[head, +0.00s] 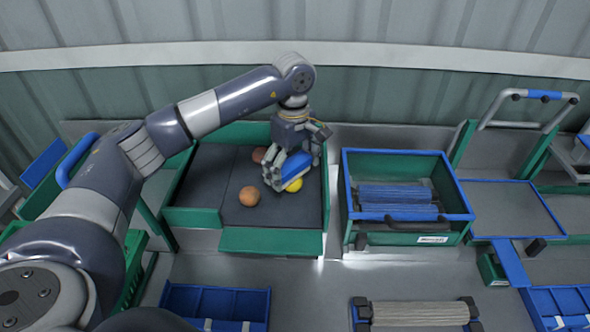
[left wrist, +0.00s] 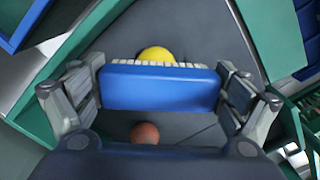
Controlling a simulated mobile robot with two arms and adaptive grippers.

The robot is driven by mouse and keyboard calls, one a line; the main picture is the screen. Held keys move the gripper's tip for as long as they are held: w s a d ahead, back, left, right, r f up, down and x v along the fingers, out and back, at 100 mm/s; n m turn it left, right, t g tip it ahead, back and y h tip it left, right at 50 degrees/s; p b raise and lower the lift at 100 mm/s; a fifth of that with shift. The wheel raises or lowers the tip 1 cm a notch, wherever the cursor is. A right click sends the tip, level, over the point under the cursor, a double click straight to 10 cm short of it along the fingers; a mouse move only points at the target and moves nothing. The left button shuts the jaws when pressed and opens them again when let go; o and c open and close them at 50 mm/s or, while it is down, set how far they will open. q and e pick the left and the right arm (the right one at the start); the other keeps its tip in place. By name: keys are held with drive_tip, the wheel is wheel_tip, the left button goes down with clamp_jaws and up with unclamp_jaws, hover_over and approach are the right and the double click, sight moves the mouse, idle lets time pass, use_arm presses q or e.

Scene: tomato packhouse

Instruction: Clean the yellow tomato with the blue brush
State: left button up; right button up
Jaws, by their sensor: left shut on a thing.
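The yellow tomato (head: 294,185) lies on the dark floor of a green-walled tray. My left gripper (head: 288,176) is above the tray, shut on the blue brush (head: 297,165). In the left wrist view the blue brush (left wrist: 160,88) lies across between both fingers, with its pale bristles toward the yellow tomato (left wrist: 156,55). The bristles overlap the tomato's near edge in that view; I cannot tell whether they touch it. The brush and fingers hide part of the tomato. My right gripper is not in view.
An orange tomato (head: 249,196) and a reddish one (head: 259,155) lie in the same green-walled tray (head: 193,217). A green crate with a blue rim (head: 408,152) stands to the right. Blue bins (head: 215,303) and a roller (head: 418,312) are in front.

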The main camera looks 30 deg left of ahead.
sight(301, 157)
use_arm(q)
drive_tip(key=shift+w+a+f, duration=0.15)
drive_tip(key=shift+w+a, duration=0.05)
drive_tip(key=shift+w, duration=0.05)
drive_tip(key=shift+w+d, duration=0.15)
drive_tip(key=shift+w, duration=0.3)
drive_tip(key=shift+w+d, duration=0.25)
drive_tip(key=shift+w, duration=0.25)
drive_tip(key=shift+w+b, duration=0.15)
drive_tip(key=shift+b, duration=0.15)
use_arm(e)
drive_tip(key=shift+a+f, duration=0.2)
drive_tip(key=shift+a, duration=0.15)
use_arm(q)
drive_tip(key=shift+w+r, duration=0.2)
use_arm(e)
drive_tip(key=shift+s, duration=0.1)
use_arm(q)
drive_tip(key=shift+d, duration=0.1)
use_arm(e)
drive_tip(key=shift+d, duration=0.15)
use_arm(q)
drive_tip(key=shift+s+f, duration=0.1)
drive_tip(key=shift+s, duration=0.2)
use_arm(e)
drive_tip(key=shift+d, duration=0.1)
